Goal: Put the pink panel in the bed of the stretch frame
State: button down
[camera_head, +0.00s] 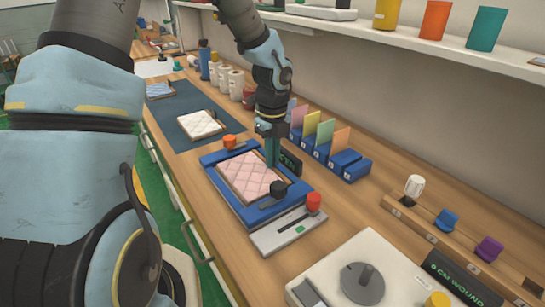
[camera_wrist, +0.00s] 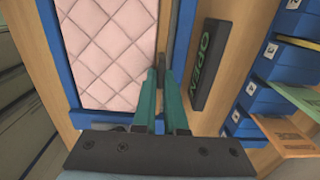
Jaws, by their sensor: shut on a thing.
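The pink quilted panel (camera_head: 252,177) lies flat within the blue stretch frame (camera_head: 215,158). It also fills the upper left of the wrist view (camera_wrist: 105,50), with the blue frame edge (camera_wrist: 176,40) beside it.
A black OPEN sign (camera_wrist: 206,65) stands just right of my fingers. Blue holders with coloured cards (camera_head: 345,163) stand to the right. A cream panel (camera_head: 201,124) lies on a dark mat behind.

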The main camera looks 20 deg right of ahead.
jog(key=c, duration=1)
grip_release()
jog(key=shift+f, duration=0.1)
notch_tip(320, 180, up, 12)
jog(key=shift+s+a+f+n+t+b, duration=0.2)
jog(key=shift+s+a+f+n, duration=0.5)
jog(key=shift+a+n, duration=4.15)
jog(key=shift+s+a+f+n+t+b, duration=0.1)
jog(key=shift+s+a+f+n+t, duration=0.55)
jog(key=shift+a+n, duration=4.2)
jog(key=shift+s+a+f+n+g+b, duration=0.1)
jog(key=shift+s+a+f+n, duration=0.6)
jog(key=shift+a+n, duration=4.1)
jog(key=d+n, duration=0.1)
jog(key=d, duration=0.1)
jog(key=n, duration=0.1)
jog(key=shift+s+d+r+n, duration=0.2)
jog(key=shift+d+r+n, duration=0.1)
jog(key=shift+d, duration=0.1)
